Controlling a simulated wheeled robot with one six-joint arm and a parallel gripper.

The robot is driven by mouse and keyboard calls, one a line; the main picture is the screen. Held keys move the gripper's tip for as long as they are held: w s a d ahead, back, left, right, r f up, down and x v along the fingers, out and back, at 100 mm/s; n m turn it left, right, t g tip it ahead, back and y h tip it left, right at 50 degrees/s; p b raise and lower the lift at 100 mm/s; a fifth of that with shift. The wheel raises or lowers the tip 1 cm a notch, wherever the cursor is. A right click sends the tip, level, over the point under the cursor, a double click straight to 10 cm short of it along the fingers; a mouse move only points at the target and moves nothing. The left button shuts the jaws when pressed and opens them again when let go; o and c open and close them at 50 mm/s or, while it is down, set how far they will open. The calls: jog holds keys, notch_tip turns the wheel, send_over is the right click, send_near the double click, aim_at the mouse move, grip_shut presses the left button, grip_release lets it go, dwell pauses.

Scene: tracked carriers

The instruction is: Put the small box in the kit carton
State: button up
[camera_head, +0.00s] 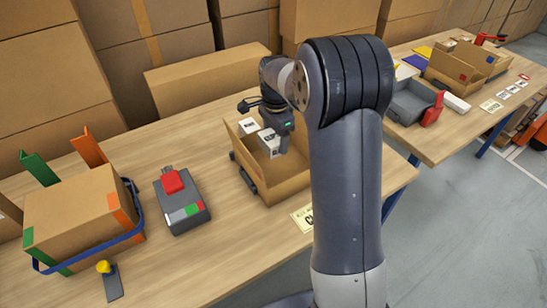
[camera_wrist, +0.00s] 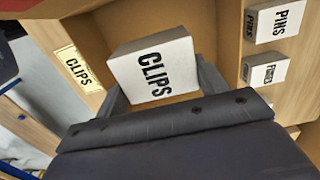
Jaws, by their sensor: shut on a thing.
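The small box is white and marked CLIPS (camera_wrist: 155,70). My gripper (camera_wrist: 163,88) is shut on it, with one dark finger on each side. In the head view my gripper (camera_head: 280,146) points down over the open kit carton (camera_head: 285,187), and the white box (camera_head: 267,141) shows at its tip, within the outline of the carton's opening. The carton's brown inside (camera_wrist: 95,28) lies behind the box in the wrist view. I cannot tell whether the box touches the carton's floor.
White boxes marked PINS (camera_wrist: 272,22) and another (camera_wrist: 264,72) lie at the right in the wrist view. A CLIPS card (camera_wrist: 78,68) lies beside the carton. A grey device with a red top (camera_head: 182,205) and a strapped carton (camera_head: 75,220) stand left on the table.

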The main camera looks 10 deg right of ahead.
aim_at(275, 170)
notch_tip(275, 170, down, 11)
jog(key=shift+w+r+p, duration=0.1)
jog(key=shift+r+p, duration=0.1)
jog(key=shift+p, duration=0.25)
jog(key=shift+f, duration=0.1)
jog(key=shift+f, duration=0.15)
jog(key=o, duration=1.2)
jog(key=shift+c, duration=0.2)
notch_tip(275, 170, up, 12)
jog(key=shift+r+b, duration=0.25)
jog(key=shift+b, duration=0.05)
